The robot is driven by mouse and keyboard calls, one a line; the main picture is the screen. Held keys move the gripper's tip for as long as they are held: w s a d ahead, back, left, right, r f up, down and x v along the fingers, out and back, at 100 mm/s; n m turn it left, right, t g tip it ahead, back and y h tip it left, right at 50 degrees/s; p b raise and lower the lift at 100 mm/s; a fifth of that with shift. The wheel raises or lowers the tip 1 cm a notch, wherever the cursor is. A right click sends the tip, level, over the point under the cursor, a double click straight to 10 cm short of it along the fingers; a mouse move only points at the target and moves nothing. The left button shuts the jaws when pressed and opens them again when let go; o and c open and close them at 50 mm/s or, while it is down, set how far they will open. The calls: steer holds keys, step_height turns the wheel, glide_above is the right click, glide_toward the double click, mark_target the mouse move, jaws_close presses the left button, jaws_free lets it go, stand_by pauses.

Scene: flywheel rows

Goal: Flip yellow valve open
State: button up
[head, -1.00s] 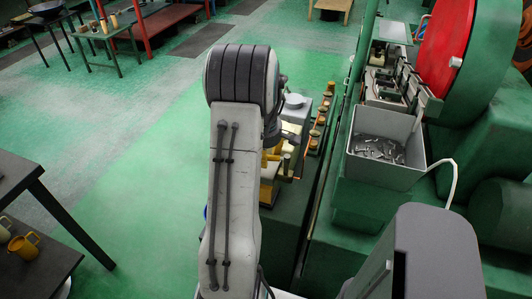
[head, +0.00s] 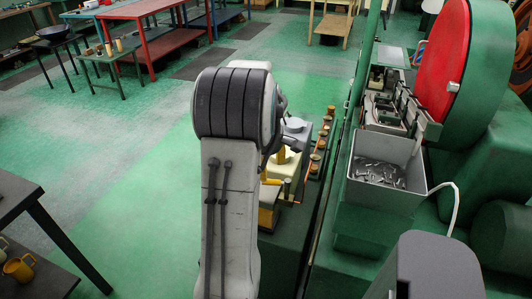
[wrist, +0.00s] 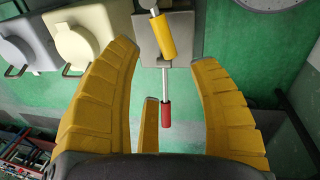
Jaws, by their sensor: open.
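In the wrist view a yellow cylindrical handle (wrist: 163,37) sits on a thin metal rod in front of a grey plate. A red grip (wrist: 166,115) is on a rod below it. My gripper (wrist: 164,58) is open, with yellow ribbed fingers either side of the rod and a shorter finger left of the red grip. The yellow handle shows between the fingertips, and no clear contact is visible. In the head view my arm hides most of the gripper and the valve; yellow parts (head: 270,193) show just right of the arm.
A grey bin of metal parts (head: 385,150) and a green machine with a red disc (head: 445,65) stand right of my arm. Green floor (head: 130,200) is open at left.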

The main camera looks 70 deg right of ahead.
steer(key=shift+s+a+r, duration=0.1)
steer(key=shift+a+r, duration=0.1)
steer(key=shift+r, duration=0.65)
steer(key=shift+a+r, duration=0.15)
steer(key=shift+r, duration=0.7)
steer(key=shift+s+a+r, duration=0.1)
steer(key=shift+a+r, duration=0.1)
steer(key=shift+r, duration=0.65)
steer(key=shift+o, duration=0.3)
